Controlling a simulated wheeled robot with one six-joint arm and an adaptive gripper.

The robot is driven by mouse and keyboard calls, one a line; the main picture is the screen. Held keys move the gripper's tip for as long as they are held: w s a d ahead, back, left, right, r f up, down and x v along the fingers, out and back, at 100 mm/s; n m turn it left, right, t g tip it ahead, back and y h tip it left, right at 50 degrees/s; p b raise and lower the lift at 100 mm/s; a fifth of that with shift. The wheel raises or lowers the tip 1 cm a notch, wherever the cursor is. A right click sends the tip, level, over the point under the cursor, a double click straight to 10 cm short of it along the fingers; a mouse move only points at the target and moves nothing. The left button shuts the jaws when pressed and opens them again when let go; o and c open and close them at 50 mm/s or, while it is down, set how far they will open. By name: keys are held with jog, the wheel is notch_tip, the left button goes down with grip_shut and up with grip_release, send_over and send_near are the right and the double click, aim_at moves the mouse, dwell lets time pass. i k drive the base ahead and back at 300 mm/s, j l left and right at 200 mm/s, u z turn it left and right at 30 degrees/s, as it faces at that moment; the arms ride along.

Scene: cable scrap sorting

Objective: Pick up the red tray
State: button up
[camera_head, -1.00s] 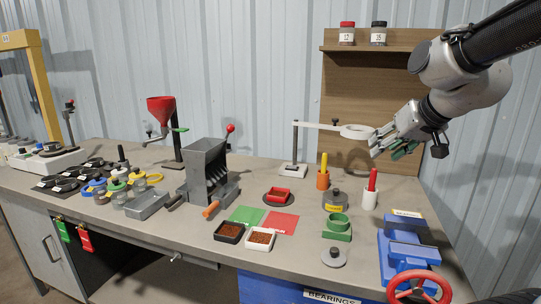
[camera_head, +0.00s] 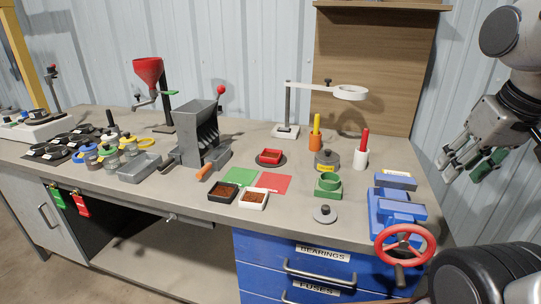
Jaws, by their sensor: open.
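My gripper (camera_head: 463,172) is at the far right, above and beyond the bench's right end, well apart from the tray. Its fingers are spread and hold nothing.
Near the tray are a green mat (camera_head: 240,176), a red mat (camera_head: 273,182), a grey hand-cranked machine (camera_head: 203,140) and a ring-arm stand (camera_head: 286,130). A grey lidded pot (camera_head: 327,160), a white cup (camera_head: 360,160) and a blue vise (camera_head: 396,210) stand right of it.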

aim_at(271, 156)
jog(key=j+z, duration=0.4)
jog(key=j, duration=0.35)
jog(key=j+z, duration=0.4)
jog(key=j, duration=0.4)
jog(key=i+j+u, duration=0.1)
jog(key=j+u, duration=0.25)
jog(key=i+j+u, duration=0.15)
jog(key=j+u, duration=0.25)
